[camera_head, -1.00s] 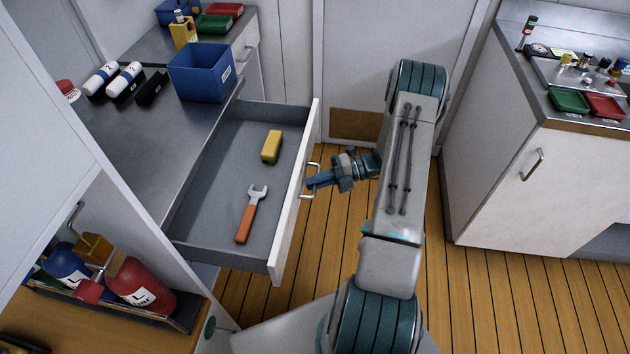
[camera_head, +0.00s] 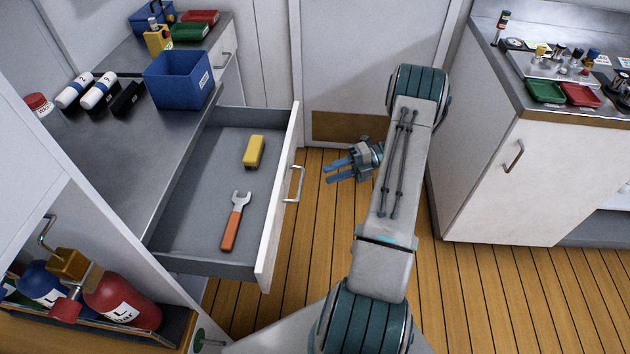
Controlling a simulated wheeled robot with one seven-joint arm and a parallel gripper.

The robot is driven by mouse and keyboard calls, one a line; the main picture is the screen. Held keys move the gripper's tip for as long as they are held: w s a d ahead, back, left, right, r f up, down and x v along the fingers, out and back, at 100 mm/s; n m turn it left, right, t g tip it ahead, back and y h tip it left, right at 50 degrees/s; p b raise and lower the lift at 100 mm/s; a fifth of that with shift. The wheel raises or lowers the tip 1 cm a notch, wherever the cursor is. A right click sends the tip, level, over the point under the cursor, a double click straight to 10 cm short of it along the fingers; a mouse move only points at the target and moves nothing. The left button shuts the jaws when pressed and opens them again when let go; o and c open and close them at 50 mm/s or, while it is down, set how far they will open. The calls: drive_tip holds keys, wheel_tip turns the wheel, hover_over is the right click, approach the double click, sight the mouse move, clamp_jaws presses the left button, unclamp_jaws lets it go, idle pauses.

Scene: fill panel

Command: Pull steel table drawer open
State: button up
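The steel table (camera_head: 135,160) stands at the left with its drawer (camera_head: 205,200) pulled well out. The drawer has a grey inside and a white front with a metal bar handle (camera_head: 295,184). A yellow block (camera_head: 254,151) and a wrench with an orange grip (camera_head: 231,228) lie in the drawer. My gripper (camera_head: 328,170) is to the right of the handle, clear of it. Its two blue fingers point left toward the handle, are spread apart, and hold nothing.
A white cabinet (camera_head: 490,180) stands at right. Wooden floor between is clear.

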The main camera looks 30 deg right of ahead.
drive_tip(key=v, duration=0.3)
drive_tip(key=shift+s+d+r, duration=0.1)
drive_tip(key=shift+d, duration=0.25)
drive_tip(key=s+a+r+n+g+h, duration=0.2)
drive_tip(key=a+r+n+g+h, duration=0.15)
drive_tip(key=a+r+n, duration=0.5)
drive_tip(key=s+a+r+n+g+h, duration=0.2)
drive_tip(key=a+r+n+h, duration=0.3)
drive_tip(key=a+r+n, duration=0.4)
drive_tip(key=s+a+r+n+t+h, duration=0.2)
drive_tip(key=s+n, duration=0.4)
drive_tip(key=n, duration=0.4)
drive_tip(key=s+a+r+n+t+h, duration=0.3)
drive_tip(key=s+a+n+h, duration=0.1)
drive_tip(key=n, duration=0.7)
drive_tip(key=shift+s+r+h+p, duration=0.4)
drive_tip(key=shift+s+h, duration=0.25)
drive_tip(key=shift+s, duration=0.45)
